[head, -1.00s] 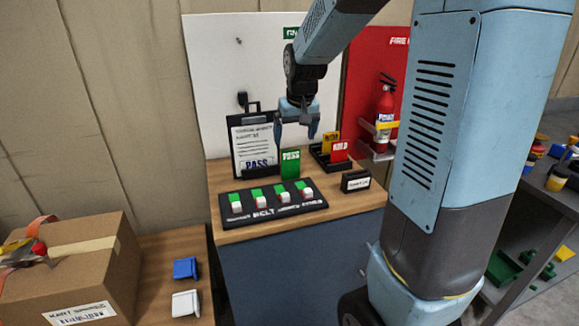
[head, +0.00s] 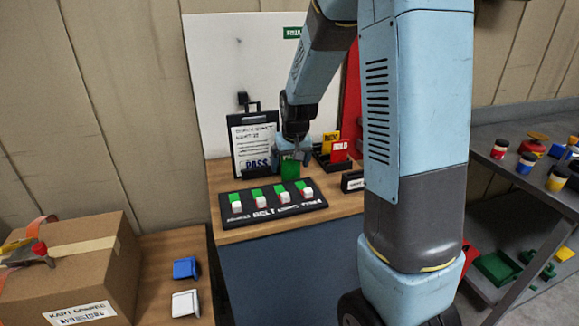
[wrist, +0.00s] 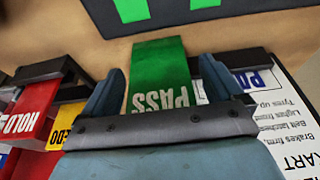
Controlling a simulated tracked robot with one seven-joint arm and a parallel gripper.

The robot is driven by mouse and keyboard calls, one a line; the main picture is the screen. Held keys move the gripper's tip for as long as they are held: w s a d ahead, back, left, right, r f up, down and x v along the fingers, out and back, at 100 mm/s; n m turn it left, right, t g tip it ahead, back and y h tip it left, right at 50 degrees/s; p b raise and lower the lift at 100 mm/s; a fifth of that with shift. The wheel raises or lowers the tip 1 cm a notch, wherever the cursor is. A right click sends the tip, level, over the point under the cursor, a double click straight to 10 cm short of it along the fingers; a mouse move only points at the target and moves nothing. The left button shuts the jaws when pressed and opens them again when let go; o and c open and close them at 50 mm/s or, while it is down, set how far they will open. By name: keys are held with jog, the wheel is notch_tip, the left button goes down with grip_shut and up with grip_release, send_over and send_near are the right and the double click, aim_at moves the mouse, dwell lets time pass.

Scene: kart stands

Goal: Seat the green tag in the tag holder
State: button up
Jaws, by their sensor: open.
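The green tag (head: 290,171), marked PASS, stands on the wooden desk behind the black belt panel. My gripper (head: 293,158) is above it, pointing down, with its fingers around the tag's upper part. In the wrist view the green tag (wrist: 160,65) lies between the two open fingers of my gripper (wrist: 163,72), with a gap showing beside the left finger. Contact on the right side is unclear. A small black block with a white label (head: 352,182) at the desk's right, partly behind my arm, may be the tag holder; I cannot tell for sure.
A black rack holds the red HOLD tag (head: 339,150) and the yellow REDO tag (head: 330,138), close right of my gripper. A clipboard (head: 252,138) stands behind left. The belt panel (head: 230,214) with several green-and-white switches lies in front. A cardboard box (head: 90,250) is left.

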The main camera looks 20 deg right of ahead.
jog(key=shift+f, duration=0.1)
jog(key=c, duration=1.1)
jog(key=shift+c, duration=0.2)
